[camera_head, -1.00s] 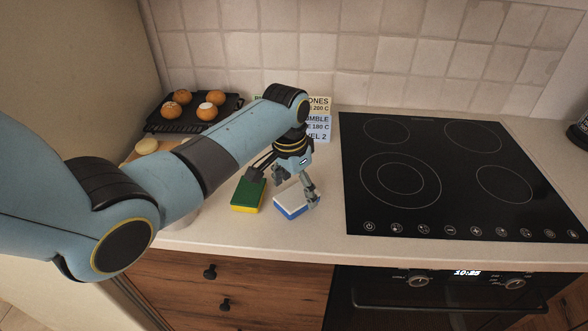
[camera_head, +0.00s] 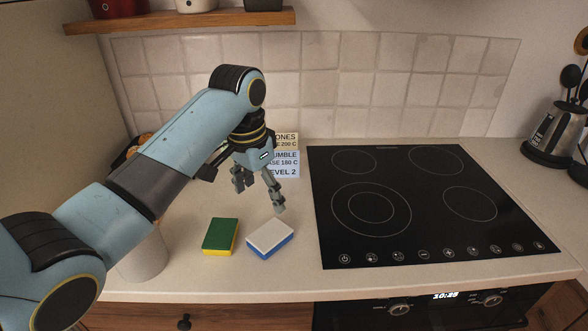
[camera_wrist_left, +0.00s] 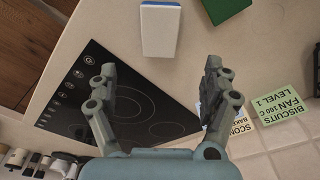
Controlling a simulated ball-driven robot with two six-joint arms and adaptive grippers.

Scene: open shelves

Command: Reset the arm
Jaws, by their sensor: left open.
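My left arm comes in from the left in the head view. Its gripper (camera_head: 259,194) is open and empty, held above the counter behind the two sponges. The gripper also shows in the left wrist view (camera_wrist_left: 157,88), with its fingers wide apart and nothing between them but the counter and cooktop beyond. A green and yellow sponge (camera_head: 220,236) lies on the counter. A white and blue sponge (camera_head: 270,238) lies to its right, apart from it and from the gripper; it shows at the top of the left wrist view (camera_wrist_left: 160,28). My right gripper is not in view.
A black cooktop (camera_head: 430,225) fills the right of the counter. Recipe cards (camera_head: 285,160) stand against the tiled wall, partly behind the gripper. A wooden shelf (camera_head: 180,20) hangs at the upper left. A utensil stand (camera_head: 555,130) is at the far right. A pale pot (camera_head: 146,258) sits beside my arm.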

